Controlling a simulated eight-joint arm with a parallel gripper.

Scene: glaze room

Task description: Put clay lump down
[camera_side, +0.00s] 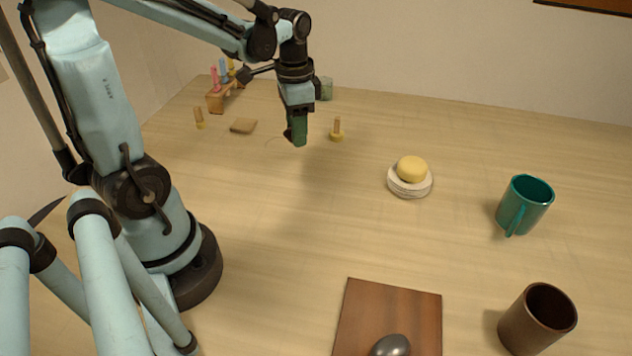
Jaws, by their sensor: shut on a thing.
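My gripper (297,133) is in the air above the far middle of the table, pointing down. It is shut on a small dark green piece (299,130); the dark fingers partly hide it, and I cannot tell whether it is the clay lump. A yellow rounded lump (412,168) sits on a small stack of pale discs (409,189), to the right of my gripper and nearer the camera. A shiny dark grey rounded thing (391,346) lies on a brown board (393,299), cut off by the bottom edge.
A teal mug (524,205) and a brown cup (537,322) stand at the right. Small wooden-handled tools (337,130) (199,119), a tan flat piece (243,126) and a wooden rack (217,100) are at the back. A green cylinder (326,89) stands behind my gripper. The table's middle is clear.

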